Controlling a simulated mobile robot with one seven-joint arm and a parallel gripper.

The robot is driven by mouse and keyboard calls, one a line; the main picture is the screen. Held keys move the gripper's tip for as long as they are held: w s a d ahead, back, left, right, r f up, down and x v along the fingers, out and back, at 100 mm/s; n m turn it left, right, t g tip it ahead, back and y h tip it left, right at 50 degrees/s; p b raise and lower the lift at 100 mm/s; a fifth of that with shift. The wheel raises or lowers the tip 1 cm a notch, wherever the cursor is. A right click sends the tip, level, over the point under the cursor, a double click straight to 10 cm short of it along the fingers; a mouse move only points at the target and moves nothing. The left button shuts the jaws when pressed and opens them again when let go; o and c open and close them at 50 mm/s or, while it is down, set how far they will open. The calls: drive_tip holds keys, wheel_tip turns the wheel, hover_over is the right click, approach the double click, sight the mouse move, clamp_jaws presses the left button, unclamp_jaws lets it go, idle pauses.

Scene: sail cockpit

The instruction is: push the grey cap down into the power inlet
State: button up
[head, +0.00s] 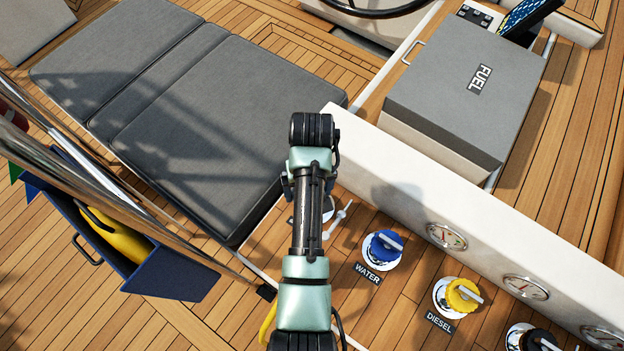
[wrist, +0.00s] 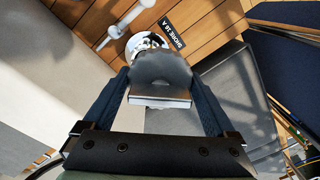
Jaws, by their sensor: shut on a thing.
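In the wrist view my gripper (wrist: 160,88) is shut on the grey cap (wrist: 160,70), a round grey disc with a flat light block on the near side between the two dark blue fingers. The power inlet (wrist: 143,42), a round chrome fitting in the teak deck, shows just beyond the cap, beside a dark label reading SHORE 16 A. The cap covers part of the inlet, and I cannot tell whether they touch.
A white cleat (head: 337,220) stands close to the inlet. The blue water cap (head: 382,249) and yellow diesel cap (head: 458,297) lie to the right, below a white wall with gauges. A grey cushion (head: 205,140) is to the left, and a blue bin (head: 165,272) lower left.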

drive_tip(key=shift+w+d+f+n, duration=0.35)
drive_tip(key=shift+w+d+f, duration=0.1)
drive_tip(key=shift+w+f, duration=0.2)
drive_tip(key=shift+w+d+f+n, duration=0.35)
drive_tip(key=shift+w+d+f, duration=0.05)
drive_tip(key=shift+w+f, duration=0.2)
wheel_tip(320, 180, down, 6)
drive_tip(key=b, duration=0.6)
drive_tip(key=shift+s+r, duration=0.1)
drive_tip(key=shift+r, duration=0.1)
drive_tip(key=shift+r+p, duration=0.1)
drive_tip(key=shift+p, duration=0.4)
drive_tip(key=shift+f+b, duration=0.45)
drive_tip(key=shift+f, duration=0.2)
drive_tip(key=o, duration=1.2)
wheel_tip(320, 180, up, 11)
drive_tip(key=p, duration=1.1)
